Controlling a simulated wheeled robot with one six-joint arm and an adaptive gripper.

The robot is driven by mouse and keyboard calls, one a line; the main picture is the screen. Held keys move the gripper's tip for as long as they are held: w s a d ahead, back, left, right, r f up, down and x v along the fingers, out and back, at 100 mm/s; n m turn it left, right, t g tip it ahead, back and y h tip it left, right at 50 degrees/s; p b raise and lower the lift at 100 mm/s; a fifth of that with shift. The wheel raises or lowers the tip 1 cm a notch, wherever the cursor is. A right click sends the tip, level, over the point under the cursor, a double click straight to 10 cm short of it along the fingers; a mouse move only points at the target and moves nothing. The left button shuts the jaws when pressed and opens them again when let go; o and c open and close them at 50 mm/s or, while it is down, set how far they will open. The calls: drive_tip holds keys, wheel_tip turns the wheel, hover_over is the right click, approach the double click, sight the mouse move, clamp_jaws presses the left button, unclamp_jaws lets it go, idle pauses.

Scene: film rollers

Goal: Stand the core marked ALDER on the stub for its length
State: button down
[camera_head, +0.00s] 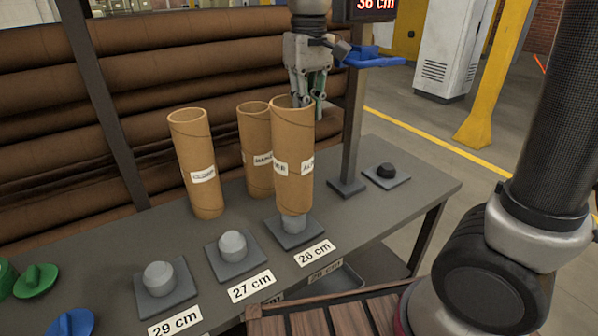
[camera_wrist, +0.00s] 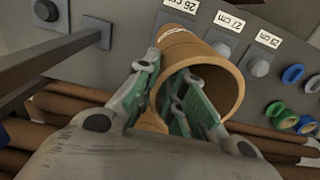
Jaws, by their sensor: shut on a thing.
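The held cardboard core (camera_head: 293,187) is upright, with label parts reading "ER" and "AL" around its side. My gripper (camera_head: 308,100) is shut on its top rim, one finger inside the tube and one outside, as the wrist view shows on the same core (camera_wrist: 225,75). The core's lower end is at the stub (camera_head: 294,225) marked 26 cm, whose lower part shows below it. I cannot tell whether the core is seated or just above. The 27 cm stub (camera_head: 232,246) and 29 cm stub (camera_head: 160,278) are bare.
Two other labelled cores stand upright, one at left (camera_head: 195,170) and one close behind the held core (camera_head: 255,150). A post with a blue fork (camera_head: 372,58) and a cut-off red display stands right. Green and blue plugs (camera_head: 36,281) lie front left.

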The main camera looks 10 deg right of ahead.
sight(307, 138)
wheel_tip(307, 138, down, 7)
idle(0.3)
drive_tip(key=shift+f, duration=0.1)
drive_tip(key=c, duration=1.5)
unclamp_jaws()
wheel_tip(307, 138, up, 12)
drive_tip(key=s+d+f+m+t, duration=0.1)
drive_tip(key=s+d+f, duration=0.1)
drive_tip(key=s+d, duration=0.3)
drive_tip(key=s+d+f+m+t, duration=0.1)
drive_tip(key=s+d+m+t, duration=0.1)
drive_tip(key=s+d, duration=0.4)
drive_tip(key=s+d+f+m+t, duration=0.1)
drive_tip(key=s+d, duration=0.4)
drive_tip(key=d, duration=0.8)
drive_tip(key=shift+s+f+m, duration=0.15)
drive_tip(key=shift+f+m, duration=0.15)
drive_tip(key=shift+f, duration=0.55)
